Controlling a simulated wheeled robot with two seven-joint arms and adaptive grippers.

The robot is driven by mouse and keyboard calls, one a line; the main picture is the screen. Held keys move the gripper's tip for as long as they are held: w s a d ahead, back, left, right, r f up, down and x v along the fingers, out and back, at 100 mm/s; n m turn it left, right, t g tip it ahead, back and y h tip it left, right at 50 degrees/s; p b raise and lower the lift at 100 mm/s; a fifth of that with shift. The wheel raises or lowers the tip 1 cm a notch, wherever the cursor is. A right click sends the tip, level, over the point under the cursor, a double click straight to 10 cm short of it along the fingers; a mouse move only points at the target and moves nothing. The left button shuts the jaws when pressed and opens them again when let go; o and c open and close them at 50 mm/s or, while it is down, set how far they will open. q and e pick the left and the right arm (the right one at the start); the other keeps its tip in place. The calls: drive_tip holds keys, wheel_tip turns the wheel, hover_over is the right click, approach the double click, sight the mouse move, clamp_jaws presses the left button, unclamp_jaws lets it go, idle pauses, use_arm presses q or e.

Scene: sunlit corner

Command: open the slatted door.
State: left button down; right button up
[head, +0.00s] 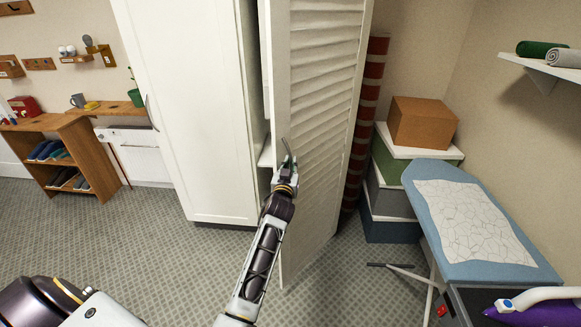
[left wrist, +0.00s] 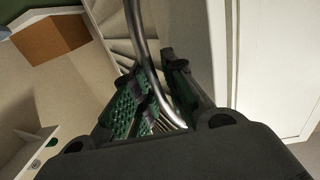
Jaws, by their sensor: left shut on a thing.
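The slatted door (head: 318,110) is tall and white and stands ajar in the middle of the head view. A dark gap with part of a shelf (head: 265,153) shows between its left edge and the white cabinet (head: 185,100). My left gripper (head: 287,172) is at the door's left edge, shut on the door's handle. In the left wrist view the handle (left wrist: 137,38) is a curved metal bar running down between the green-padded fingers (left wrist: 160,98). The handle's lower end is partly hidden by the fingers. My right gripper is not in view.
To the right stand a striped red roll (head: 368,110), stacked boxes with a brown box (head: 422,122) on top, and an ironing board (head: 540,262). A wooden shelf unit (head: 90,155) is at the left. The carpeted floor (head: 150,235) before the cabinet is open.

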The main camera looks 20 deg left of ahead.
use_arm(q)
drive_tip(key=shift+s+d, duration=0.1)
drive_tip(key=shift+d, duration=0.15)
drive_tip(key=c, duration=1.5)
unclamp_jaws()
drive_tip(key=shift+o, duration=0.2)
